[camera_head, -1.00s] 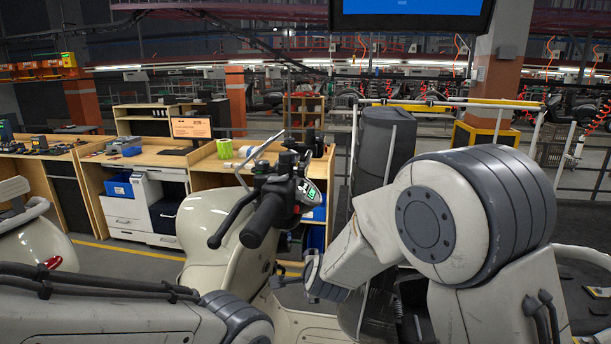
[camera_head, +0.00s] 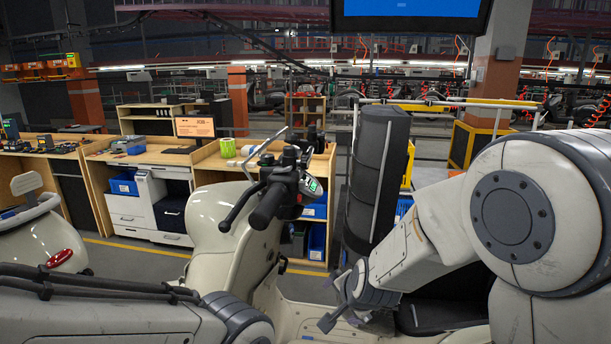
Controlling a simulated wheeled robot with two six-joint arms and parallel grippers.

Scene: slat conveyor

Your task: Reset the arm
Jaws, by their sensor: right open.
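My right arm comes in from the right, and its gripper (camera_head: 334,302) is at the lower centre. Its fingers are apart, with nothing seen between them. It is over the low floorboard part of a cream scooter (camera_head: 212,235), to the right of the front shield and below the handlebar (camera_head: 270,203). I cannot tell whether it touches the scooter. Links of my left arm lie across the lower left. The left gripper is not in view.
Another cream scooter (camera_head: 45,240) with a red light is at the left. Wooden workbenches (camera_head: 213,165) stand behind, with a white drawer cabinet (camera_head: 130,218). A dark upright cylinder (camera_head: 376,170) stands behind my right forearm. A screen (camera_head: 410,12) hangs overhead.

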